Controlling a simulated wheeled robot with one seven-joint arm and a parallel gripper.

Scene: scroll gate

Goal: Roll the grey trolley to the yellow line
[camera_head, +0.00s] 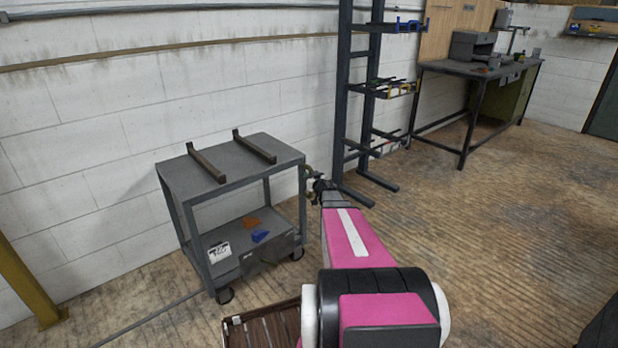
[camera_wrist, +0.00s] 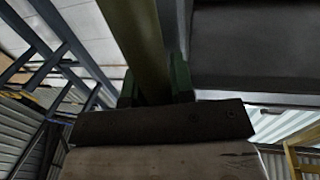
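The grey trolley (camera_head: 232,178) stands left of centre in the head view, by the white wall. It has a top shelf with two dark bars, a lower shelf and castors. My gripper (camera_head: 314,184) is at the trolley's right end, small and partly hidden by my pink arm. In the wrist view its two dark green fingers (camera_wrist: 155,88) lie either side of an olive bar (camera_wrist: 140,35), which fills the gap between them. The bar seems to be the trolley's handle. No yellow line shows on the floor.
An orange piece (camera_head: 251,223) and a blue piece (camera_head: 260,236) lie on the lower shelf. A dark rack (camera_head: 358,100) stands behind my gripper. A workbench (camera_head: 470,70) is at the back right. A yellow post (camera_head: 28,280) stands at far left. Floor at right is clear.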

